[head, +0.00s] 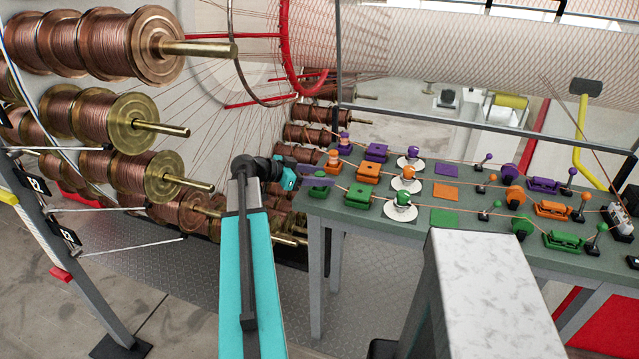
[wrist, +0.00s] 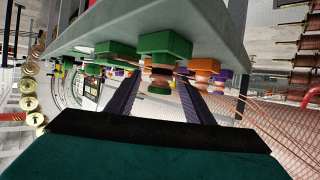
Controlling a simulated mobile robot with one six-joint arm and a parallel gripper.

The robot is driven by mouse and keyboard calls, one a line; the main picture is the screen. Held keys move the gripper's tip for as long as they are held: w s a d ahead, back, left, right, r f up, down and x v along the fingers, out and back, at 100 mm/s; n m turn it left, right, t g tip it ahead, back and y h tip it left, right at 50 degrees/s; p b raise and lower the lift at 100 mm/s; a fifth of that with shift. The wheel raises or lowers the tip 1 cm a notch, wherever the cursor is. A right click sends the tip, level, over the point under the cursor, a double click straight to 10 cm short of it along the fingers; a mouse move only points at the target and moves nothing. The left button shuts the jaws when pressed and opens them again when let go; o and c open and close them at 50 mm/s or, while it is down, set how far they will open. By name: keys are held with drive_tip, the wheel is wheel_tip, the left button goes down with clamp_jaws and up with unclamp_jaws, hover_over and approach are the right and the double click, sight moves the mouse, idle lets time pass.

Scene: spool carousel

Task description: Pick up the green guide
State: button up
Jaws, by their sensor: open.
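Several green pieces stand in the front row on the table, and I cannot tell for certain which is the green guide. A green block (head: 328,216) is at the table's left end, just below my gripper (head: 318,184). In the wrist view, which shows the table upside down, a green block (wrist: 165,45) bears a copper-coloured reel (wrist: 160,76) with a green cap. This reel lies between the two fingers of my open gripper (wrist: 157,84), with visible gaps at both sides. Another green block (head: 357,196) is to the right, and it shows in the wrist view (wrist: 114,50).
Orange (head: 362,172) and purple (head: 376,152) rows run behind the green one, with thin copper wires along each row. White discs (head: 400,212) stand in mid-table. Large copper spools (head: 145,45) on brass rods fill the left side.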

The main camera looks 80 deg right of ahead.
sight(320, 174)
idle(0.3)
drive_tip(key=c, duration=1.2)
drive_tip(key=shift+r, duration=0.15)
drive_tip(key=shift+r+b, duration=0.9)
drive_tip(key=shift+r, duration=0.65)
drive_tip(key=s+a+b, duration=0.1)
drive_tip(key=a+b, duration=0.3)
drive_tip(key=a, duration=0.7)
drive_tip(key=shift+r, duration=0.4)
drive_tip(key=shift+s+b, duration=0.1)
drive_tip(key=shift+b, duration=0.55)
drive_tip(key=shift+a+b, duration=0.15)
drive_tip(key=shift+b, duration=0.2)
